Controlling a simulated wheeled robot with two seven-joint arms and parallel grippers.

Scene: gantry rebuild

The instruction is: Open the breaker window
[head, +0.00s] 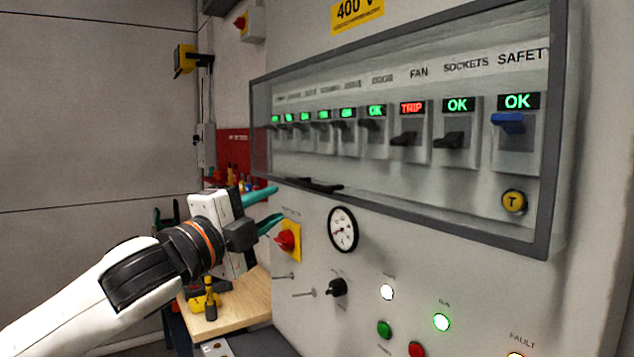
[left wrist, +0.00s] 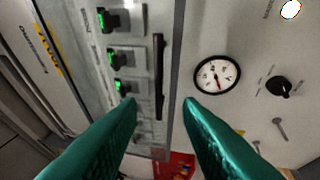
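The breaker window (head: 404,196) is a clear pane in a grey frame over a row of breakers, and it looks closed. Its black bar handle (head: 313,185) sits at the lower left edge of the frame. The handle also shows in the left wrist view (left wrist: 159,78), upright in the picture. My left gripper (head: 274,205) has teal fingers and is open and empty. It is just left of and a little below the handle, apart from it. In the left wrist view the open fingertips (left wrist: 159,103) lie either side of the handle's line. My right gripper is not in view.
The FAN breaker display (head: 412,107) reads TRIP. A wooden bench (head: 233,303) with tools stands below my left arm.

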